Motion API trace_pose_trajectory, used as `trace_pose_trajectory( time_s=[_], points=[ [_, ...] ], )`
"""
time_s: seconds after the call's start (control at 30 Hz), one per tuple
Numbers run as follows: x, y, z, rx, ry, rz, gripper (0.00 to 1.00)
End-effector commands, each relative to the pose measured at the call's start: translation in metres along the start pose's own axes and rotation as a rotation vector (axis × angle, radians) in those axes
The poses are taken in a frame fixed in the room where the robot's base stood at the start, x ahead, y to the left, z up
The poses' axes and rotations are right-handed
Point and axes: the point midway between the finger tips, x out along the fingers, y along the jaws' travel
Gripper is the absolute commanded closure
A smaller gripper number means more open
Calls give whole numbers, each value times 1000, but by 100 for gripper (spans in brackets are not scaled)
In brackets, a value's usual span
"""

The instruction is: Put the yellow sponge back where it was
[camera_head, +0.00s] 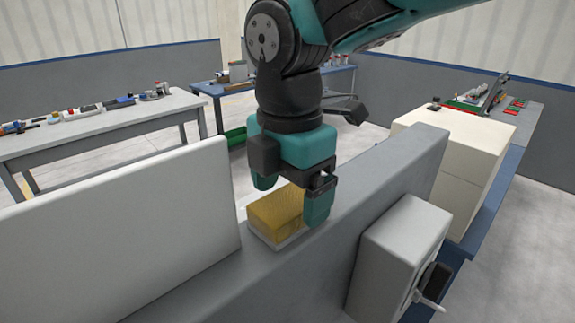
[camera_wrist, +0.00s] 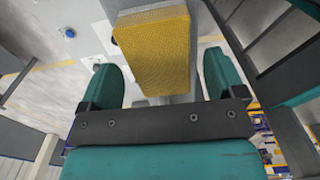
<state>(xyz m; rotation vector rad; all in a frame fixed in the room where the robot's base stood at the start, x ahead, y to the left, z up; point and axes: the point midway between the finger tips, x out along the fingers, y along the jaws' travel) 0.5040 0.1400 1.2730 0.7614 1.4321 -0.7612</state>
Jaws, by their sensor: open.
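The yellow sponge (camera_head: 275,214) sits on a thin light-coloured base on the grey ledge (camera_head: 385,170) in the head view. My gripper (camera_head: 290,200) points down over it, with one finger on each side. The right finger covers part of the sponge's right end. In the wrist view the sponge (camera_wrist: 155,45) lies ahead between the two teal fingers (camera_wrist: 160,85), with a gap visible on both sides. The gripper is open and not closed on the sponge.
A white panel (camera_head: 120,235) stands left of the sponge. A grey-white box (camera_head: 395,255) with a dark handle is fixed on the right. A cream box (camera_head: 460,150) stands behind it. Tables with tools (camera_head: 100,120) are in the background.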

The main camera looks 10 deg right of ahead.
Motion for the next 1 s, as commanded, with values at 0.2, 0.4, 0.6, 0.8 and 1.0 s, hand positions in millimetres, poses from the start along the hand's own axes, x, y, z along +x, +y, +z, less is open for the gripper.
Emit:
trace_pose_trajectory(
  time_s=[0.2, 0.4, 0.6, 0.8, 1.0],
  points=[
    [-36, 1, 0, 0, 1, 8, 12],
    [-81, 1, 0, 0, 1, 6, 12],
    [-111, 1, 0, 0, 0, 3, 12],
    [-120, 0, 0, 0, 0, 1, 12],
    [-97, -14, 19, 195, 14, 15, 12]
  ],
)
